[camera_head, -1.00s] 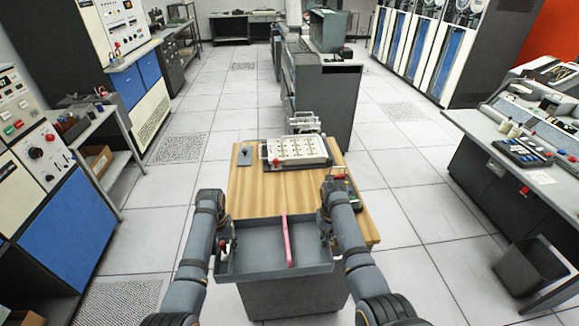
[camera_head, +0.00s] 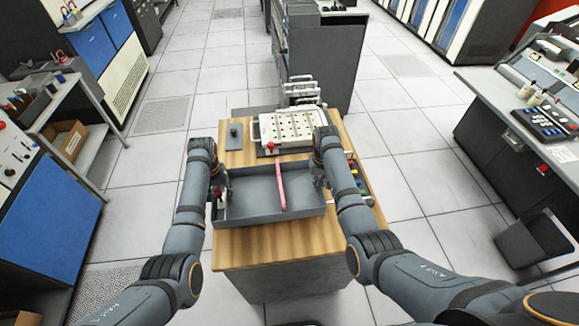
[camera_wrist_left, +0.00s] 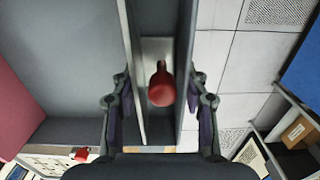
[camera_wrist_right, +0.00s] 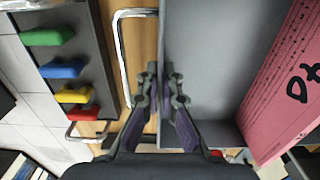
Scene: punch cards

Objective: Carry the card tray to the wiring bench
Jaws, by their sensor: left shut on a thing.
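The card tray (camera_head: 250,212) is a shallow grey tray over the wooden bench top (camera_head: 290,240); I cannot tell whether it rests there.
A cream panel with holes (camera_head: 285,127) stands right behind the tray. Coloured blocks (camera_wrist_right: 62,70) lie in a holder to the tray's right. A small grey plate (camera_head: 234,137) sits at the back left. The bench top in front of the tray is bare.

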